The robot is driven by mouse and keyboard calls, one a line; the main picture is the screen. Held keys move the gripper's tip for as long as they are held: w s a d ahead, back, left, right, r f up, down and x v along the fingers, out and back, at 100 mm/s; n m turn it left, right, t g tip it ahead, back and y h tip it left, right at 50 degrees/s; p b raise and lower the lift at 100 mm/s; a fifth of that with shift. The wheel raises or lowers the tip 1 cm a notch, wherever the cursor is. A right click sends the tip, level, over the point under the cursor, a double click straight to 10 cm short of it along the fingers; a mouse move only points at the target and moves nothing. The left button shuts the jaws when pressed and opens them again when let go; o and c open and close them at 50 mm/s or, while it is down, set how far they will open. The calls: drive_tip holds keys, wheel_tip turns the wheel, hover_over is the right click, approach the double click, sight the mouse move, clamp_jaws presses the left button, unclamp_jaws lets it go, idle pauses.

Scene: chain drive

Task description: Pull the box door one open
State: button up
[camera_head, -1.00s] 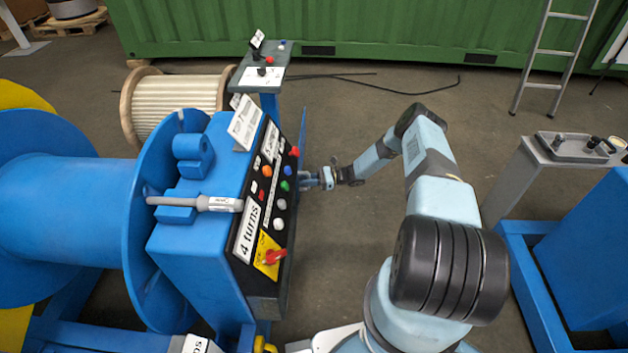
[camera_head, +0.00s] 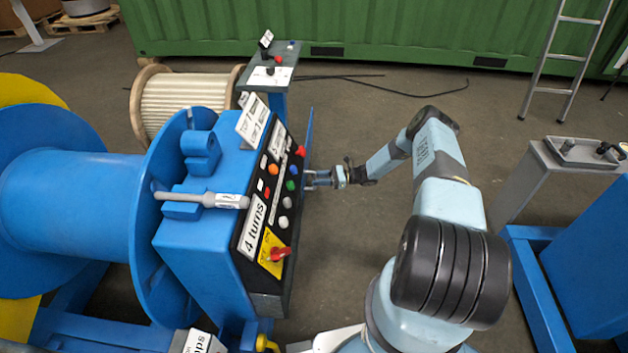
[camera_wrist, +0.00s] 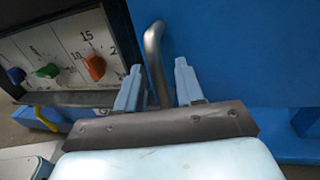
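The blue door (camera_wrist: 235,50) fills the upper right of the wrist view. A bent grey metal handle (camera_wrist: 153,48) stands on it. My gripper (camera_wrist: 158,78) has its two light-blue fingers apart, one on each side of the handle. A gap shows on both sides, though contact lower down is hidden. In the head view, a thin blue panel (camera_head: 307,130), which looks like the door's edge, stands along the right side of the blue control box (camera_head: 200,250). My gripper (camera_head: 316,178) is beside it, small and partly hidden by the box.
A white scale panel with several coloured knobs (camera_wrist: 94,67) lies left of the door. The box top carries buttons and a red switch (camera_head: 280,253). A small stand (camera_head: 268,78) is behind. A grey-topped blue stand (camera_head: 560,165) is at right.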

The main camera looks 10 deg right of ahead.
drive_tip(key=s+d, duration=0.1)
drive_tip(key=d, duration=1.1)
